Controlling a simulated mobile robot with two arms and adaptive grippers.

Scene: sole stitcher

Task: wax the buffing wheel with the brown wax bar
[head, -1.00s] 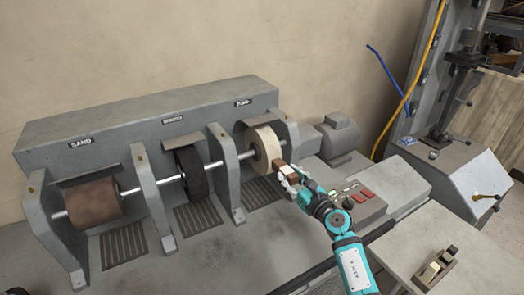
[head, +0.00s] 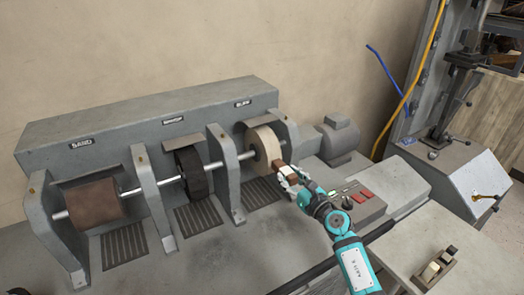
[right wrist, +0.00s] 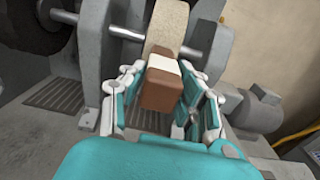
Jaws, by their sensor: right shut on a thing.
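The pale buffing wheel (head: 265,146) sits on the shaft at the right end of the grey machine. It also shows at the top of the right wrist view (right wrist: 166,27). My right gripper (head: 284,173) is shut on the brown wax bar (head: 279,166), which has a white band around it in the right wrist view (right wrist: 160,91). The bar's far end is at the wheel's front face; I cannot tell whether it touches. My left gripper is not in view.
A brown sanding drum (head: 93,203) and a black brush wheel (head: 190,172) share the shaft to the left. Grey uprights (head: 222,170) stand between the wheels. A small tan-and-black object (head: 436,265) rests on the bench at right.

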